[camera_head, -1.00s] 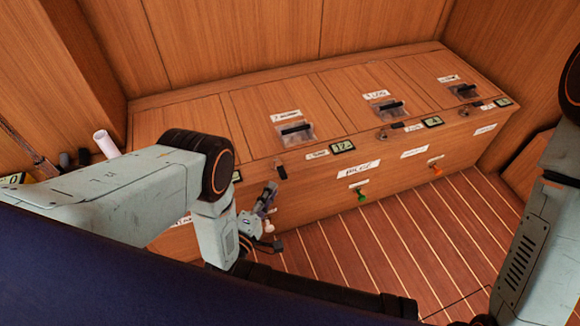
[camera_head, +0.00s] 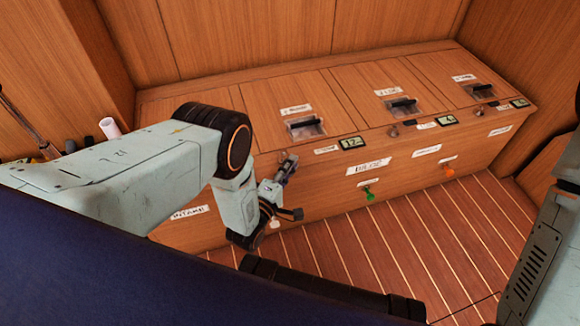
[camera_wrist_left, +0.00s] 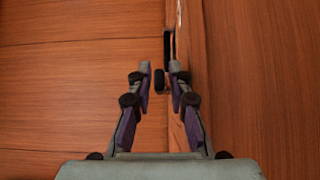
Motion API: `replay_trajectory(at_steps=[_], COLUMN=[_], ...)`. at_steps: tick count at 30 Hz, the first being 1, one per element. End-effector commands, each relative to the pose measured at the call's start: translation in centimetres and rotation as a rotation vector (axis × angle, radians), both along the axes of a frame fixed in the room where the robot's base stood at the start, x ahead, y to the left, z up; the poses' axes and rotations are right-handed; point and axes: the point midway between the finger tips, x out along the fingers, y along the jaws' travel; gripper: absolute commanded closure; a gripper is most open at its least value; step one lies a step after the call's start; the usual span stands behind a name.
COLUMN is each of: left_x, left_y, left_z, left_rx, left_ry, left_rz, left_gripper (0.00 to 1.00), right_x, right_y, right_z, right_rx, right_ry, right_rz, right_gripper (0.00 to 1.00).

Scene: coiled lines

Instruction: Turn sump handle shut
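My left gripper (camera_head: 286,170) is at the front upper edge of the wooden chest, near its left hatch. The left wrist view shows this gripper (camera_wrist_left: 160,72) open, its fingertips apart. A small dark handle (camera_wrist_left: 160,82) shows between the fingers, with a dark slot or bar (camera_wrist_left: 167,48) just beyond; contact is not clear. A green handle (camera_head: 369,193) and an orange handle (camera_head: 448,171) stick out of the chest's front face, to the right of the gripper. Most labels are too small to read, so I cannot tell which is the sump handle. My right gripper is out of view.
The chest's front (camera_head: 325,195) carries white labels. Its top has hatches with recessed black pulls, such as the left one (camera_head: 305,127), and small displays, one (camera_head: 352,142) beside my gripper. A white tube (camera_head: 110,128) stands at the left.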

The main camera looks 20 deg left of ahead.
Motion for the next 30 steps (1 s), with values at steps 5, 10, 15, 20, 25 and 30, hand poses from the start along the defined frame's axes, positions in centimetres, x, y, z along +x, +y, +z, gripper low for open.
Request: replay_trajectory(at_steps=[5,10,15,20,25,30], left_x=[0.05,0.04,0.03,0.02,0.01,-0.09], left_y=[-0.07,-0.06,-0.06,-0.06,-0.06,-0.20], left_z=[0.01,0.01,0.01,0.00,0.00,0.01], left_rx=[0.000,0.000,0.000,0.000,0.000,0.000], left_ry=[0.000,0.000,0.000,0.000,0.000,0.000], left_rz=[0.000,0.000,0.000,0.000,-0.001,0.001], left_gripper=[0.94,1.00,1.00,1.00,1.00,1.00], right_x=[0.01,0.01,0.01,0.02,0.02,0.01], right_y=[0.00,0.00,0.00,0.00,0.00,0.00], right_z=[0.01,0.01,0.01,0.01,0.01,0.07], right_rx=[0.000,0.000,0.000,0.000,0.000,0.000], right_ry=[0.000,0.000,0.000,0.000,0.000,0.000], right_rz=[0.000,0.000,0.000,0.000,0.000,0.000], right_gripper=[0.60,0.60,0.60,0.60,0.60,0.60])
